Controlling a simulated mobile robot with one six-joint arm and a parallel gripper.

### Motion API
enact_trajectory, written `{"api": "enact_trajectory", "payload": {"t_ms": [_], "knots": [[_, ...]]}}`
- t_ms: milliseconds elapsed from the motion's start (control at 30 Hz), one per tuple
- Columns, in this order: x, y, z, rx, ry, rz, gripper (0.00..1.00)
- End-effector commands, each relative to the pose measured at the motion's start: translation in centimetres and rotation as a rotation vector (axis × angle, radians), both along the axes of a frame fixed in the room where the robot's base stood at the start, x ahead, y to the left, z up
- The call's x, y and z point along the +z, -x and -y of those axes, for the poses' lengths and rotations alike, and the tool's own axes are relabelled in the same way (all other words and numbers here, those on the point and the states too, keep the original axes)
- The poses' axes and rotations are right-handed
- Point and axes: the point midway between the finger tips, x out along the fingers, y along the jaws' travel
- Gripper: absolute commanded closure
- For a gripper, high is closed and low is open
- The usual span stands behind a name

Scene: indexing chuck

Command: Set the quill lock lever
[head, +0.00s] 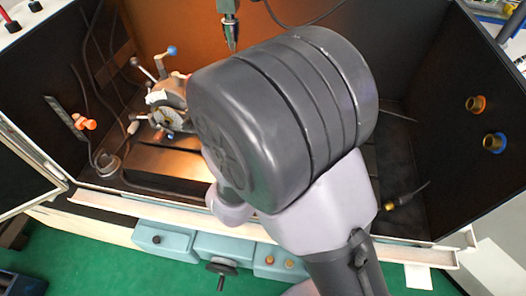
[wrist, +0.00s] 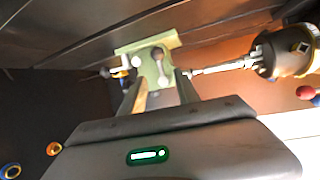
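In the wrist view a pale green block (wrist: 152,62) carries a grey lever-like piece with rounded ends (wrist: 157,58); it may be the quill lock lever, but I cannot be sure. My gripper (wrist: 160,88) has its two fingers apart, pointing at this block, with a gap between them. Whether a finger touches the block cannot be told. In the head view a metal spindle with a pointed tip (head: 231,32) hangs at the top centre. My arm hides the middle of that view, and my gripper does not show there.
A chuck (head: 167,117) with several ball-ended handles stands left of my arm. An orange piece (head: 84,122) is at the left wall. An orange ring (head: 475,104) and a blue ring (head: 494,142) sit on the right wall. Dark floor lies right of my arm.

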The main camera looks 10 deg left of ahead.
Motion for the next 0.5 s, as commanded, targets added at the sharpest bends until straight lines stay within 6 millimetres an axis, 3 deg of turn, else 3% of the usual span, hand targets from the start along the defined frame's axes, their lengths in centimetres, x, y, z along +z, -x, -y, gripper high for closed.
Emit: {"api": "enact_trajectory", "payload": {"t_ms": [33,200,333,500], "knots": [[1.2,1.5,-0.5,0.007,0.0,0.0,0.62],[2.9,5.7,-1.4,0.006,0.0,-0.001,0.62],[3.6,7.5,-1.8,0.004,0.0,-0.001,0.62],[3.7,8.1,-1.8,0.0,0.001,-0.001,0.62]]}}
